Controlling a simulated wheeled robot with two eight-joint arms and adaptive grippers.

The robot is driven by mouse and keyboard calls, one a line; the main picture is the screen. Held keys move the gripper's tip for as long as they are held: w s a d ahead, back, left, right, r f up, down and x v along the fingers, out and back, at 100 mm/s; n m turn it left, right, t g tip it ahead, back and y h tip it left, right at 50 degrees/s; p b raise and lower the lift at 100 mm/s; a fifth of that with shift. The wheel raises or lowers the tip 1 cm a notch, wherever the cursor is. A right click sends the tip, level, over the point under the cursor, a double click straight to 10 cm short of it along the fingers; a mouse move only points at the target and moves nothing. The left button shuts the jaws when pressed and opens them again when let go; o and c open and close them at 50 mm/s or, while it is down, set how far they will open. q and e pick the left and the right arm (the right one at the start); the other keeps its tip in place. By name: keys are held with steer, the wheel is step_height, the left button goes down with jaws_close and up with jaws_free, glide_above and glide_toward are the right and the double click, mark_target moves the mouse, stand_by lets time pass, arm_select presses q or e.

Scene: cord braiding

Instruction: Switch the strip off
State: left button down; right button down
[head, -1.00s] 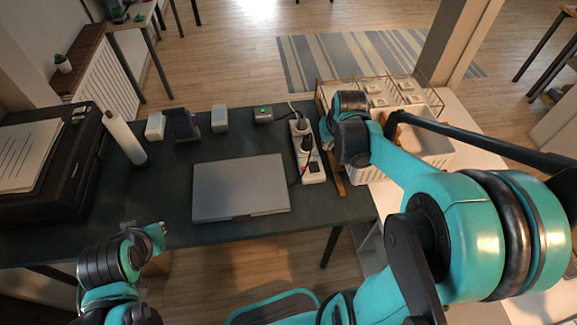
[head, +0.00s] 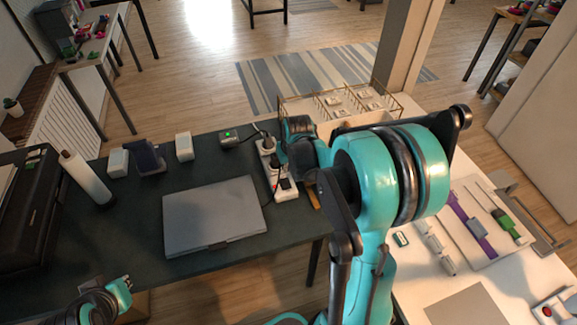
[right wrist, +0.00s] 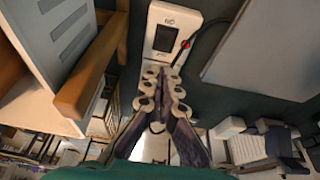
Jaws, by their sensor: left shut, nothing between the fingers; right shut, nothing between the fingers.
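The white power strip (head: 286,194) lies near the right end of the dark desk, with dark plugs in its far sockets. A dark switch shows near its front end. In the right wrist view, the strip's end (right wrist: 178,15) carries a dark rectangular rocker (right wrist: 164,39). My right gripper (right wrist: 163,75) is shut and empty, its fingertips over the strip just below the rocker; I cannot tell whether they touch. In the head view its fingertips are hidden behind my wrist. My left gripper (head: 122,285) is shut and empty at the desk's front left.
A closed grey laptop (head: 213,216) lies left of the strip. A small box with a green light (head: 229,137) stands behind it. A wooden bar (right wrist: 88,88) runs close beside my right fingers. A wire rack (head: 335,103) and a white table (head: 415,275) are to the right.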

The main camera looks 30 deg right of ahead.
mark_target(285, 181)
steer(key=b+x, duration=0.1)
steer(key=x, duration=0.1)
steer(key=b+x, duration=0.1)
steer(key=x, duration=0.2)
steer(key=b+x, duration=0.1)
steer(key=x, duration=0.2)
steer(key=shift+s+f, duration=0.3)
steer(key=shift+s, duration=0.05)
steer(key=shift+w+f, duration=0.1)
steer(key=shift+f, duration=0.15)
steer(key=shift+s+a, duration=0.1)
steer(key=shift+s, duration=0.1)
